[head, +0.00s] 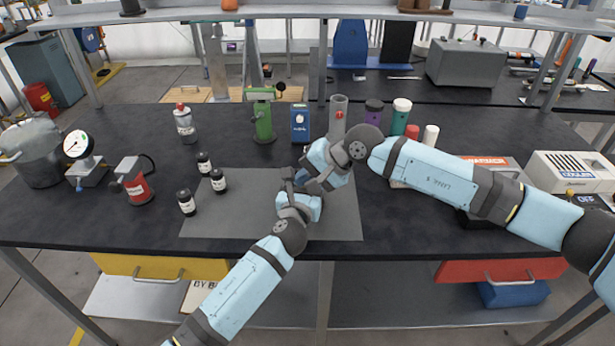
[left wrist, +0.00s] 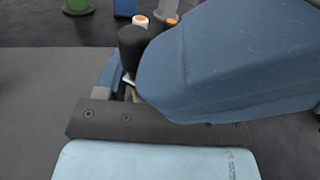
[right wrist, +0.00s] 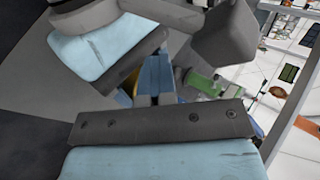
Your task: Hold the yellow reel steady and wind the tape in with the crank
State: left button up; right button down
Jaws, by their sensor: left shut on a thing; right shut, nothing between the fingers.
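My left gripper (head: 290,183) is low over the grey mat and shut on the yellow reel, which the arms almost wholly hide. A sliver of yellow, which looks like the reel (right wrist: 131,83), shows beside the fingers in the right wrist view. A black knob on a metal stem, seemingly the crank (left wrist: 132,42), stands up just beyond my left gripper in the left wrist view. My right gripper (head: 312,180) is shut and empty, close beside the left one. Whether it touches the crank is hidden. The tape cannot be made out.
The grey mat (head: 235,220) has clear room at its left. Black bottles (head: 187,203) stand at its left edge. A green stand (head: 263,120), a blue box (head: 300,124) and a grey cylinder (head: 338,112) stand behind.

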jog(key=shift+s+a+f, duration=0.1)
jog(key=shift+a, duration=0.35)
jog(key=shift+d, duration=0.25)
dwell(0.3)
